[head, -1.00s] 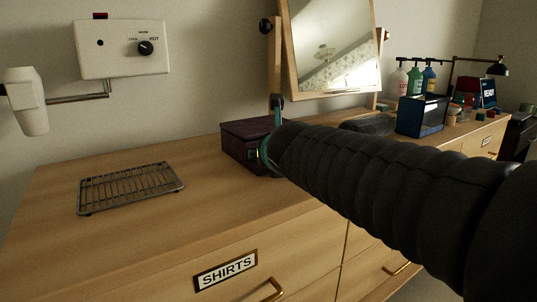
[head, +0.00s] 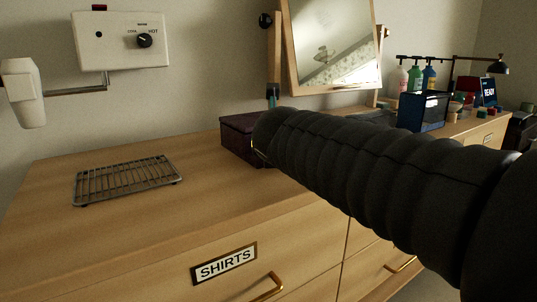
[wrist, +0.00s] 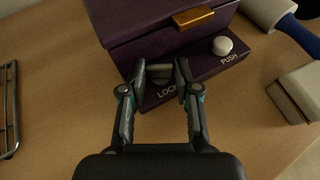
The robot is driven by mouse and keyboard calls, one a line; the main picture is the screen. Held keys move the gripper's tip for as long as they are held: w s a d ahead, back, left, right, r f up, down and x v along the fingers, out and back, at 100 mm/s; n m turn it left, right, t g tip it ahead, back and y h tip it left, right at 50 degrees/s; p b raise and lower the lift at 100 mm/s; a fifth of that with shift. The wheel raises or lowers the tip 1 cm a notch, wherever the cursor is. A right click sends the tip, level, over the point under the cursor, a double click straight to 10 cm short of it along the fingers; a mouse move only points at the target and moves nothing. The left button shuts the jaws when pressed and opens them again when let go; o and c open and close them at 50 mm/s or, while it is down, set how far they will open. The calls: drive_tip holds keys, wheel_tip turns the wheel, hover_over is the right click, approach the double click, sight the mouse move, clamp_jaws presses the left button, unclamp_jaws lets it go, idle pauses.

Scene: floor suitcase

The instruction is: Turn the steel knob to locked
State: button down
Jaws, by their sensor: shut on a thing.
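The dark purple box (wrist: 150,22) stands on the wooden dresser top, with a brass clasp (wrist: 194,17) on its lid edge. In the wrist view, the steel knob (wrist: 161,72) sits on the low front ledge of the box, above lettering that reads "LOCK", partly covered. My gripper (wrist: 161,76) is shut on the knob, one finger on each side. A pale round button (wrist: 222,46) marked "PUSH" is to the right of the knob. In the head view the box (head: 236,141) shows left of my black-sleeved arm, which hides the knob and the fingers.
A wire rack (head: 128,180) lies on the dresser to the left, with bare wood between it and the box. A mirror (head: 335,45) stands behind. A blue bin (head: 423,111) stands further right.

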drive_tip(key=shift+a+f+m+h+b, duration=0.1)
drive_tip(key=shift+a+m+h+b, duration=0.2)
drive_tip(key=shift+m+h+b, duration=0.85)
drive_tip(key=shift+a+m+h, duration=0.15)
drive_tip(key=shift+m+h, duration=0.8)
drive_tip(key=shift+h, duration=0.3)
drive_tip(key=shift+m+g+h+p, duration=0.3)
drive_tip(key=shift+h+p, duration=0.05)
drive_tip(key=shift+h, duration=0.05)
drive_tip(key=c, duration=0.8)
unclamp_jaws()
drive_tip(key=shift+c, duration=0.2)
drive_tip(key=shift+v, duration=4)
